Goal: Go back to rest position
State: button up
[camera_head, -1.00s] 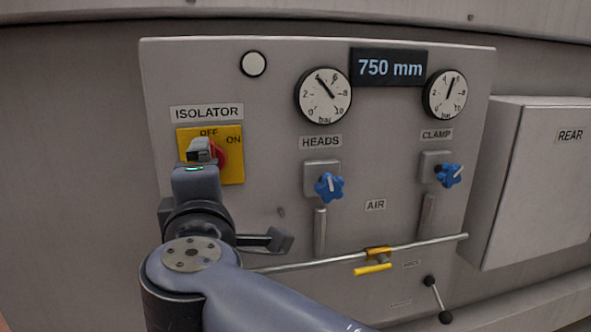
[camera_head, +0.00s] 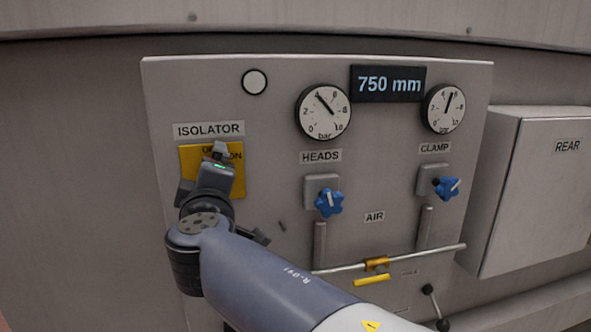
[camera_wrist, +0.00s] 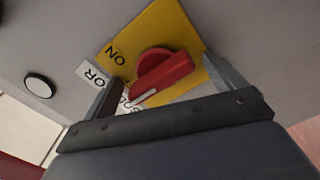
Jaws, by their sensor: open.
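My gripper (camera_head: 218,154) is in front of the yellow isolator plate (camera_head: 197,158) at the panel's left and hides the knob there in the head view. In the wrist view my gripper (camera_wrist: 160,68) is open, with one dark finger on each side of the red isolator knob (camera_wrist: 165,72). The knob's white-marked end points toward the ISOLATOR label, whose end letters show beside it. The word ON is readable on the yellow plate (camera_wrist: 152,30). I cannot tell whether the fingers touch the knob.
Right of my arm are the blue HEADS knob (camera_head: 329,202) and the blue CLAMP knob (camera_head: 447,188), with gauges above. A metal rail (camera_head: 425,254) crosses the lower panel. The grey REAR box (camera_head: 545,190) juts out at right. Space above my gripper looks clear.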

jog(key=m+p, duration=0.1)
jog(key=m, duration=0.1)
jog(key=m+p, duration=0.1)
jog(key=shift+r+m, duration=0.2)
jog(key=shift+m, duration=0.2)
jog(key=shift+m+p, duration=1.8)
jog(key=shift+m, duration=0.3)
jog(key=b+v, duration=0.3)
jog(key=v, duration=0.7)
jog(key=shift+s+b, duration=0.25)
jog(key=shift+b, duration=0.05)
jog(key=shift+f, duration=0.1)
